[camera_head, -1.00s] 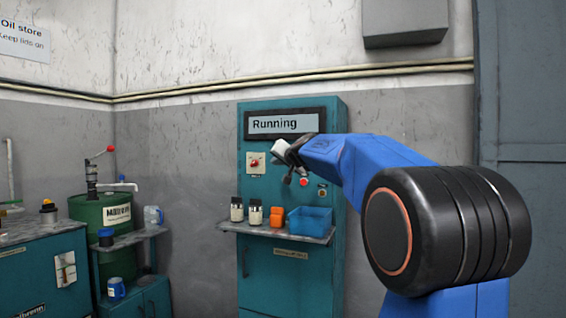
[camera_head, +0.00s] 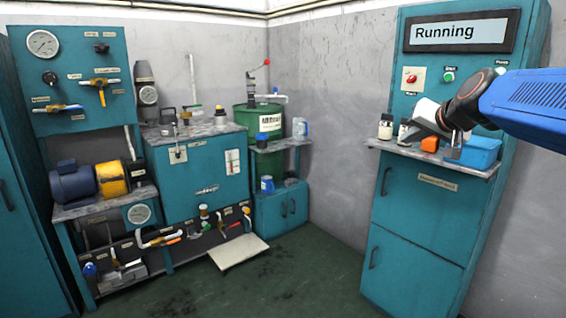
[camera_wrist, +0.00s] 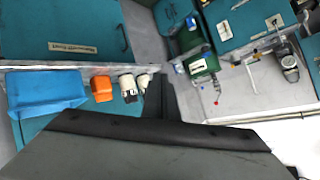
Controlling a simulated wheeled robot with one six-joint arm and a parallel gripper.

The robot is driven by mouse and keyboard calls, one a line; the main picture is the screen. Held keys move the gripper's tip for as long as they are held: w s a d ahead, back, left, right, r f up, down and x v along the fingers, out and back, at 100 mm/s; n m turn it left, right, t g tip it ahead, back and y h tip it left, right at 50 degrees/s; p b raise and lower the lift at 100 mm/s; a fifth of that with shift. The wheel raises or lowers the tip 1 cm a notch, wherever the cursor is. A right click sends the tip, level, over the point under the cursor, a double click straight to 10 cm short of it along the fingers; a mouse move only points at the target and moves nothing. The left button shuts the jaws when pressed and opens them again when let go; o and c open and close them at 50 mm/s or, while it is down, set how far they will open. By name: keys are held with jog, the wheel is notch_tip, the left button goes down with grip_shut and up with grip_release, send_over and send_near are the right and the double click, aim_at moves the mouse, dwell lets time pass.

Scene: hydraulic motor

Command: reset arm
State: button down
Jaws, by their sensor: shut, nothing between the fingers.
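My gripper (camera_head: 430,118) is in front of the teal control cabinet (camera_head: 425,240), just above its shelf. It is shut and empty. In the wrist view its dark fingers (camera_wrist: 160,98) point up the picture, beside two small white jars. The cabinet's display (camera_head: 459,33) reads "Running". A red button (camera_head: 411,79) and a green button (camera_head: 449,76) sit below the display. My blue arm reaches in from the right and covers part of the panel.
The cabinet shelf (camera_head: 400,150) holds white jars (camera_head: 386,127), an orange item (camera_head: 430,144) and a blue bin (camera_head: 476,152). A green drum (camera_head: 258,120) and a motor bench (camera_head: 60,212) stand left. Open floor (camera_head: 312,275) lies between them and the cabinet.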

jog(key=s+a+f+n+g, duration=0.2)
jog(key=s+f+g, duration=0.1)
jog(key=s+f, duration=1.1)
jog(key=s+a+f+n+g+h, duration=0.1)
jog(key=s+a+f+n+g, duration=0.1)
jog(key=s+f, duration=1.2)
jog(key=s+a+g, duration=0.1)
jog(key=s+g, duration=0.1)
jog(key=s, duration=0.3)
jog(key=shift+s+f, duration=0.15)
jog(key=shift+f, duration=0.25)
